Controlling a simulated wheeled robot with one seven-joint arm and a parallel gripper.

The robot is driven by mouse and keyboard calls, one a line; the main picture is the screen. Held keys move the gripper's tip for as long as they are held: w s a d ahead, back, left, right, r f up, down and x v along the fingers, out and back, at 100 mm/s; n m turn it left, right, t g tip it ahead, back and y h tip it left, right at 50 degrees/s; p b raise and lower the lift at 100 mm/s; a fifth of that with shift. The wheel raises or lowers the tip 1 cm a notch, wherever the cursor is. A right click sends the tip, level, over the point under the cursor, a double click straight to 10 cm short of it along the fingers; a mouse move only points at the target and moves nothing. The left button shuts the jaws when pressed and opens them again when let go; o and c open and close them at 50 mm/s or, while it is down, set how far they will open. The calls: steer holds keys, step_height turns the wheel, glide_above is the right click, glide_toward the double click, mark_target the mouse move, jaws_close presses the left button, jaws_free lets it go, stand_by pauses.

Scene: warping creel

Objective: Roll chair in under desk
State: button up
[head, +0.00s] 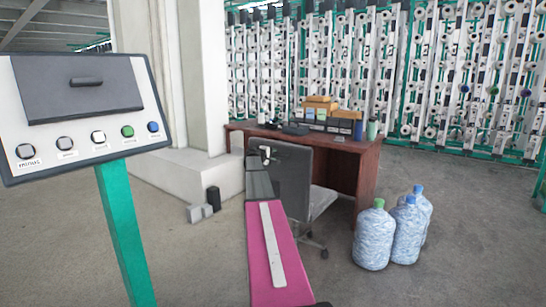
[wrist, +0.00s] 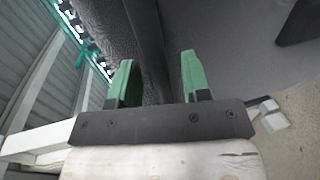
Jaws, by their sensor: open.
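The office chair (head: 292,178) stands in front of the reddish-brown desk (head: 365,180), with its grey backrest towards me. Its seat (head: 322,202) shows to the right of the backrest, partly hidden by it. My pink and grey arm reaches forward, and my gripper (head: 265,153) is at the top left of the backrest. In the wrist view the two green fingers (wrist: 158,82) are apart. A dark upright edge, which looks like the backrest's edge (wrist: 147,40), runs between them. I cannot tell whether either finger touches it.
Several boxes (head: 320,112) lie on the desk. Large water bottles (head: 373,238) stand on the floor right of the chair. Small grey blocks (head: 200,212) lie by the pillar's plinth (head: 180,168) at left. A button panel (head: 85,110) on a green post is close at left. Creel racks line the back.

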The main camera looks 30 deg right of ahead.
steer(key=shift+w+d+f, duration=0.1)
steer(key=shift+w+d, duration=0.05)
steer(key=shift+d, duration=0.25)
jaws_close()
